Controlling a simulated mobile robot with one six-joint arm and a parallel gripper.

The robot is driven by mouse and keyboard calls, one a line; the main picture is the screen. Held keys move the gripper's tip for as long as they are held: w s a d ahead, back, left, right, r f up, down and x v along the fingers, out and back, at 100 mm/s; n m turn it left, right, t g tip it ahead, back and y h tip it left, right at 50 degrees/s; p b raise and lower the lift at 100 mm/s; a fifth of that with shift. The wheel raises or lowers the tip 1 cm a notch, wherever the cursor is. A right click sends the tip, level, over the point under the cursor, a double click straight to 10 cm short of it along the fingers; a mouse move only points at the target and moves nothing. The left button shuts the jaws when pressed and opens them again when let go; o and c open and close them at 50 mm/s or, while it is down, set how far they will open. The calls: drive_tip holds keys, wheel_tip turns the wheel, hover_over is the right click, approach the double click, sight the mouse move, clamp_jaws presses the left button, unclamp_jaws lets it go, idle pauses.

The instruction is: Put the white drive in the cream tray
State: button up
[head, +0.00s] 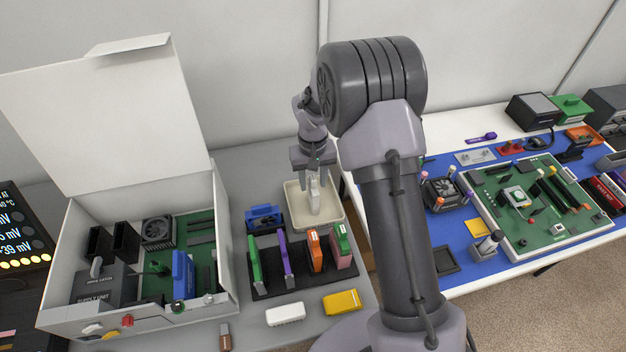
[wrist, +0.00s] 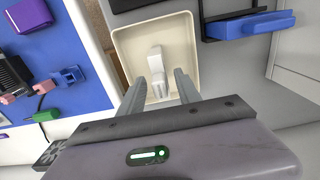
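The cream tray (head: 331,222) sits on the grey bench behind the rack; it also shows in the wrist view (wrist: 123,46). The white drive (head: 314,197) is within the tray's outline, and the wrist view shows it (wrist: 157,66) over the tray floor. I cannot tell for sure whether it lies flat or leans. My gripper (head: 314,180) points down over the tray. In the wrist view its two fingers (wrist: 160,78) stand apart on either side of the drive, with a gap visible at each side.
A black rack (head: 262,284) with several coloured cards stands in front of the tray, with a blue part (head: 265,218) beside it. A white block (head: 285,314) and a yellow block (head: 342,302) lie at the front. An open white PC case (head: 225,240) stands left.

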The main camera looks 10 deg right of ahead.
drive_tip(key=s+r+m+t+p, duration=0.1)
drive_tip(key=s+r+p, duration=0.1)
drive_tip(key=r, duration=0.9)
drive_tip(key=s+r+p, duration=0.2)
drive_tip(key=r, duration=0.9)
drive_tip(key=s+a+r+m+t+y, duration=0.1)
drive_tip(key=s+r, duration=0.3)
drive_tip(key=s, duration=0.8)
drive_tip(key=s+a+r+m+t+y, duration=0.1)
drive_tip(key=s+r, duration=0.4)
drive_tip(key=s, duration=0.7)
drive_tip(key=a+m+t, duration=0.1)
drive_tip(key=a+t, duration=0.1)
drive_tip(key=shift+s+r+t, duration=0.15)
drive_tip(key=shift+t, duration=0.25)
